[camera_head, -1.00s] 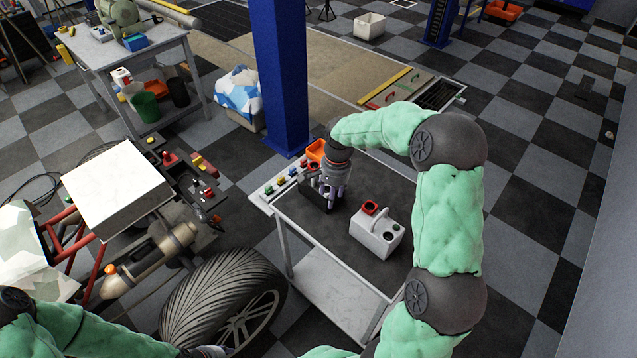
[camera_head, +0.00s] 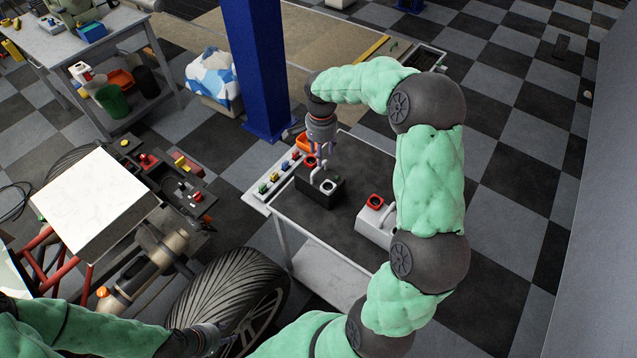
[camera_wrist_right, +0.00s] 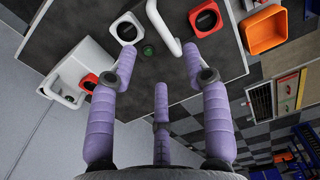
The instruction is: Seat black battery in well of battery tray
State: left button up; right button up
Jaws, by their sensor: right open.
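The black battery (camera_head: 312,194) stands upright on the cart top, with a pale handle, a red-ringed terminal and a white-ringed terminal. My right gripper (camera_head: 322,150) is open and empty just above its far side. In the right wrist view, the handle (camera_wrist_right: 165,28) lies ahead of and between the spread fingers (camera_wrist_right: 167,68); I see no grip on it. A dark tray-like part (camera_head: 178,186) on the quad, left of the cart, may be the battery tray; its well is not clear. My left gripper (camera_head: 208,336) is low beside the tyre, its fingers too small to judge.
A white battery (camera_head: 372,224) with a red-ringed terminal stands right of the black one. An orange bin (camera_head: 303,142) and several coloured pieces line the cart's left edge. The blue post (camera_head: 258,70) rises behind the cart. The large tyre (camera_head: 225,298) is in front.

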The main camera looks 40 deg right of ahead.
jog(key=shift+w+f, duration=0.2)
jog(key=shift+f, duration=0.95)
jog(key=b, duration=0.2)
send_over(319, 179)
jog(key=d, duration=0.1)
jog(key=shift+w+f, duration=0.15)
jog(key=shift+f, duration=1.15)
jog(key=shift+w+f, duration=0.1)
jog(key=shift+f, duration=1.2)
grip_shut()
jog(key=shift+w+d+r, duration=0.1)
jog(key=shift+w+r, duration=0.05)
jog(key=shift+r, duration=0.05)
